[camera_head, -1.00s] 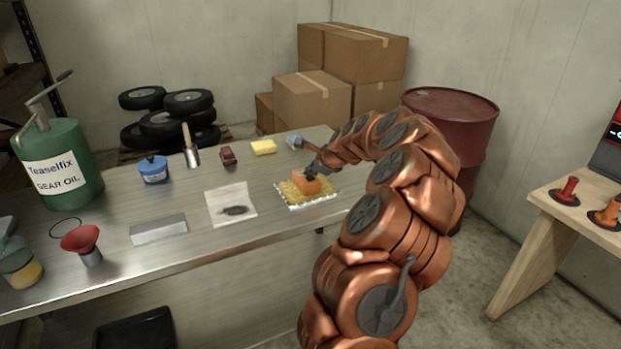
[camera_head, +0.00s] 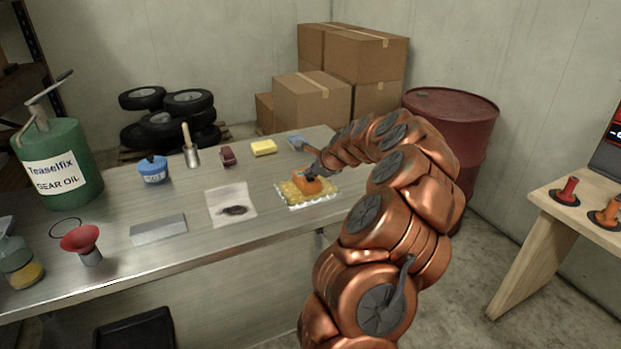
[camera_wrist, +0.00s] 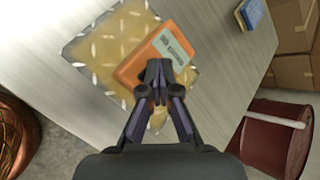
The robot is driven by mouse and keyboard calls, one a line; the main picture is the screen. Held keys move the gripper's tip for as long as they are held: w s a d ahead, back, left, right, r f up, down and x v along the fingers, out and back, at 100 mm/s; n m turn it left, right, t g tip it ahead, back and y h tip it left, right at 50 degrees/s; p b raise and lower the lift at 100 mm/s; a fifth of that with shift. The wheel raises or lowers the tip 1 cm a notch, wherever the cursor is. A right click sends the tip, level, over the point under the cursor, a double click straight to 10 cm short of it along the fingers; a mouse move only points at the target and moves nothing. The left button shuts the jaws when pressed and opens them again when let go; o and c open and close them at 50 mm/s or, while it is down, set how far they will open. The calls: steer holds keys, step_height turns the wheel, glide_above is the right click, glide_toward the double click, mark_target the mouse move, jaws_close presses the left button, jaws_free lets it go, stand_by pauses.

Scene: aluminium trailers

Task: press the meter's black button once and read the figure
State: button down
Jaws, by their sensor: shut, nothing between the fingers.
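The orange meter (camera_head: 307,183) lies on a yellowish tread-plate piece (camera_head: 292,200) on the metal bench. The fingers hide that part of the meter, and I cannot see the black button. I cannot tell whether the tips touch the meter. In the head view my gripper (camera_head: 311,174) is small and just above the meter.
A red drum (camera_head: 455,125) and a wooden table (camera_head: 560,225) stand at right.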

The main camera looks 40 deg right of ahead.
mark_target(311, 180)
steer(key=shift+r+p, duration=0.6)
steer(key=shift+r, duration=0.25)
steer(key=shift+r+p, duration=1.6)
steer(key=shift+r, duration=0.9)
